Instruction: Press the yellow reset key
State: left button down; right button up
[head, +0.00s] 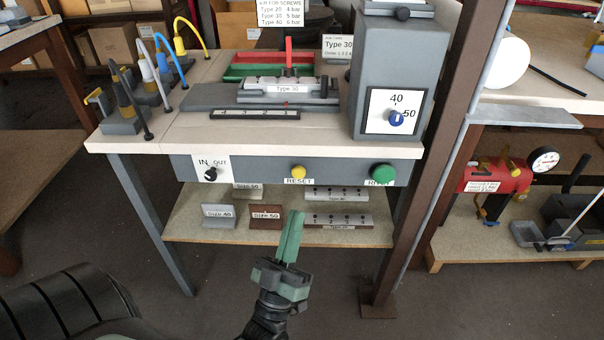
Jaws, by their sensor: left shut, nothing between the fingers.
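The yellow reset key (298,172) is a small round button on the grey front panel (245,170) of the workbench, with a RESET label under it. My left gripper (292,222) is shut and empty, with its green fingers pointing up and away from me. In the picture its tips are below the reset key, in front of the lower shelf, and apart from the key. My right gripper is not in view.
A green RIVET key (383,172) is right of the reset key, and a black IN/OUT knob (211,174) is to the left. A brown post (440,150) stands at the bench's right end. Size plates (265,217) lie on the lower shelf (187,226).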

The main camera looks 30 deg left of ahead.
aim_at(299, 171)
pick_arm(q)
jog(key=w+a+b, duration=0.2)
jog(key=w+a, duration=0.2)
jog(key=w, duration=0.3)
jog(key=shift+w+a, duration=0.25)
jog(key=shift+a, duration=0.05)
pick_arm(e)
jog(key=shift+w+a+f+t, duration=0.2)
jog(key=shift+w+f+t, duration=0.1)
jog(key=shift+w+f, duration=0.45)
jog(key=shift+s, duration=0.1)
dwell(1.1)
pick_arm(q)
jog(key=shift+w+a, duration=0.2)
jog(key=shift+w, duration=0.2)
jog(key=shift+w+a, duration=0.1)
dwell(0.4)
